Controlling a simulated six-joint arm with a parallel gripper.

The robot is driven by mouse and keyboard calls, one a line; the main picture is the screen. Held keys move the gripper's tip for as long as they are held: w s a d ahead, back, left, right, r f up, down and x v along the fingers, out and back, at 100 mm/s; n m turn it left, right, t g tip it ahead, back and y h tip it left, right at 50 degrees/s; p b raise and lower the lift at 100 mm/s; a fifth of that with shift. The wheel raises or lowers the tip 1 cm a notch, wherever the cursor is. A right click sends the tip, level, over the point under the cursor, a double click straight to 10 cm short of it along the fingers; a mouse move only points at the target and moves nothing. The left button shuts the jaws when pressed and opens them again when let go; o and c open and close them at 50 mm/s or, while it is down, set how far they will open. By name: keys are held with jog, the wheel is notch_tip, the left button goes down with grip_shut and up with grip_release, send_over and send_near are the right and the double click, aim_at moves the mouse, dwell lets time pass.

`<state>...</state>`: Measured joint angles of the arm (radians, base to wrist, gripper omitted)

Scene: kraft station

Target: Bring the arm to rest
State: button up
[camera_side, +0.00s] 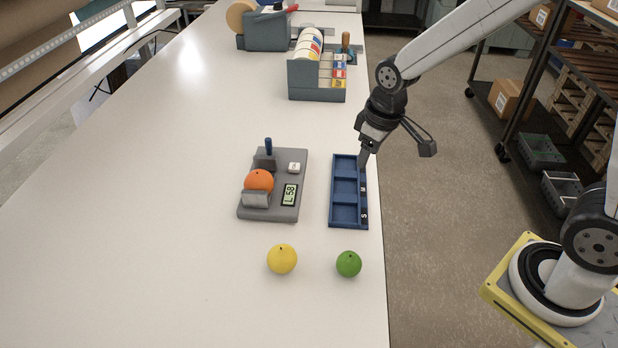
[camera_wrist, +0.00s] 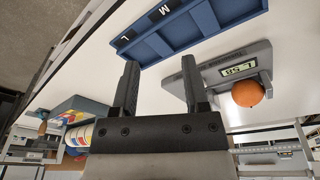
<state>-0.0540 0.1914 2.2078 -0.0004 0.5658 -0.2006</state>
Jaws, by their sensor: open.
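My gripper (camera_side: 364,160) is open and empty, above the far right end of the blue sorting tray (camera_side: 346,185) near the table's right edge. In the wrist view its two fingers (camera_wrist: 158,82) stand apart with nothing between them. The blue tray has three empty-looking compartments with letter labels; it also shows in the wrist view (camera_wrist: 190,32). My arm reaches in from the right.
A grey gauge (camera_side: 274,207) with a display reading "L 58" holds an orange fruit (camera_side: 258,181). A yellow fruit (camera_side: 282,259) and a green fruit (camera_side: 348,264) lie in front. A label rack (camera_side: 305,82) and tape dispenser (camera_side: 268,32) stand behind. The table's left side is clear.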

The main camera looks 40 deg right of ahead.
jog(key=s+d+f+m, duration=0.2)
jog(key=s+m, duration=0.1)
jog(key=s, duration=0.6)
jog(key=shift+f+t, duration=0.25)
jog(key=shift+t, duration=0.05)
